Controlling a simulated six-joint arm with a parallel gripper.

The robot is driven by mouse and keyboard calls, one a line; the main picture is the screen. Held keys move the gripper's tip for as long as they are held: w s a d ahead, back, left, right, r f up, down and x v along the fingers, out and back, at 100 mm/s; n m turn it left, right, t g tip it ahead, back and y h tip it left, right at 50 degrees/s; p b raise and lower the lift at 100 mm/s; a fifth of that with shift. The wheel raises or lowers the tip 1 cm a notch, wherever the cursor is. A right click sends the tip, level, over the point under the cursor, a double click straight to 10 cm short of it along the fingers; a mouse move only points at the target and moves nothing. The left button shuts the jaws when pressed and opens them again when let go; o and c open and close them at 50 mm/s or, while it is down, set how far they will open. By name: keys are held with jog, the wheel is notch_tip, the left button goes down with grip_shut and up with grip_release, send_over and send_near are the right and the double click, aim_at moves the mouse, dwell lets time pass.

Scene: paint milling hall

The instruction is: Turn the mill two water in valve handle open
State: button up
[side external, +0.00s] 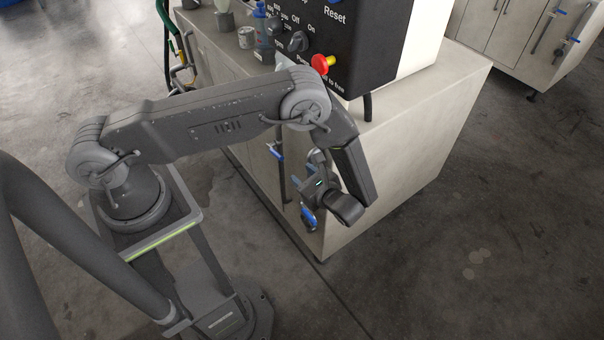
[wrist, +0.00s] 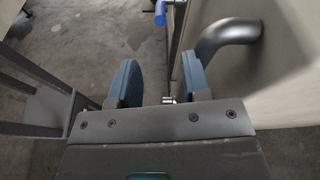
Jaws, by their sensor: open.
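A blue valve handle (side external: 275,152) sits on a grey pipe along the front of the near cabinet in the side view. A blue handle (wrist: 160,12) also shows at the top edge of the wrist view, beyond my fingertips. My gripper (wrist: 160,80) is open, with its two blue-grey fingers apart. A small metallic fitting (wrist: 168,99) shows low between the fingers, and nothing is clasped. In the side view my gripper (side external: 307,206) is low beside the cabinet front. A blue part shows at its tips; I cannot tell whether it is handle or finger pad. No mill label is readable.
The cabinet (side external: 410,165) stands close beside my gripper. A thick bent metal pipe (wrist: 225,38) juts from it at right. A black control box (side external: 340,40) with a red button (side external: 322,64) stands on top. Another cabinet (side external: 520,35) has blue handles. Open floor (side external: 490,235) lies at right.

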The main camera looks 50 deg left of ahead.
aim_at(277, 153)
jog(key=a+f+m+y, duration=0.1)
jog(key=a, duration=0.3)
jog(key=a+f+m+y, duration=0.1)
jog(key=a+m, duration=0.1)
jog(key=a, duration=0.3)
jog(key=a+f+m+t+y, duration=0.1)
jog(key=a+m, duration=0.1)
jog(key=a, duration=0.2)
jog(key=shift+w+a+f, duration=0.1)
jog(key=shift+a+f, duration=0.25)
grip_shut()
dwell(0.5)
